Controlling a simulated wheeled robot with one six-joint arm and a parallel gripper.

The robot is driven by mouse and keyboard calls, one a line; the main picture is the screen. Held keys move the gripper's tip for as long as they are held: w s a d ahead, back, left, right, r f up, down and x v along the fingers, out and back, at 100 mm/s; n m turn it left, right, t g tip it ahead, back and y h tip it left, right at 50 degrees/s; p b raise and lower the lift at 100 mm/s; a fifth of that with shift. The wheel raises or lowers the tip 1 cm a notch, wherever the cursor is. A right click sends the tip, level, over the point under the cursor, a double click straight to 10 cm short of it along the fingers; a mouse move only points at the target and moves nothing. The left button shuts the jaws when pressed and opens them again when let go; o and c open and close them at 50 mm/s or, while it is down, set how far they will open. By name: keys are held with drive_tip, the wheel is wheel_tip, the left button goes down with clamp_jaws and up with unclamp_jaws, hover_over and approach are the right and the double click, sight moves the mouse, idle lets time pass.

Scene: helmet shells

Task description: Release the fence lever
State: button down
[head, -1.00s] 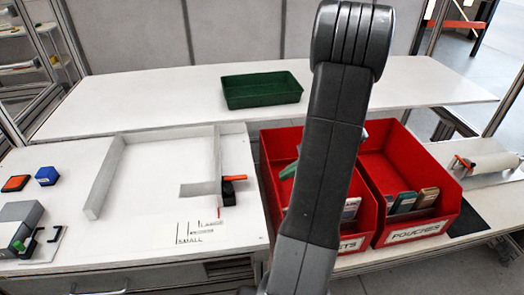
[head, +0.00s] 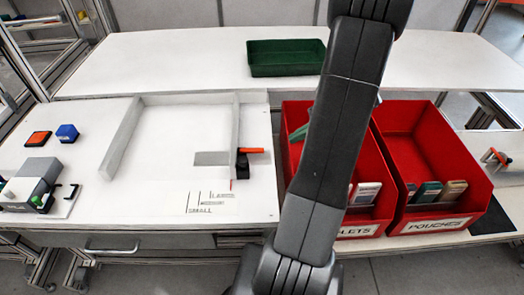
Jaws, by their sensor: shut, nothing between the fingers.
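The fence lever (head: 251,150) is an orange bar on a small black block (head: 242,166). It points to the right, beside the right-hand wall of the white fence (head: 237,122) on the left worktop. A grey plate (head: 211,158) lies to the left of the block, against the inside of the fence. A thin red mark (head: 232,184) shows just below the block. My dark grey arm rises through the middle of the head view, right of the lever and apart from it in the picture. My gripper is not in view.
Red bins (head: 447,215) with boxes stand right of the worktop, partly behind my arm. A green tray (head: 287,70) sits on the back table. A grey device (head: 32,181), a blue block (head: 67,133) and an orange-topped block (head: 38,139) are at the left. Printed size lines (head: 207,202) mark the worktop.

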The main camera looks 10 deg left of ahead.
sight(252, 151)
idle(0.4)
drive_tip(key=x, duration=1)
drive_tip(key=shift+r, duration=0.15)
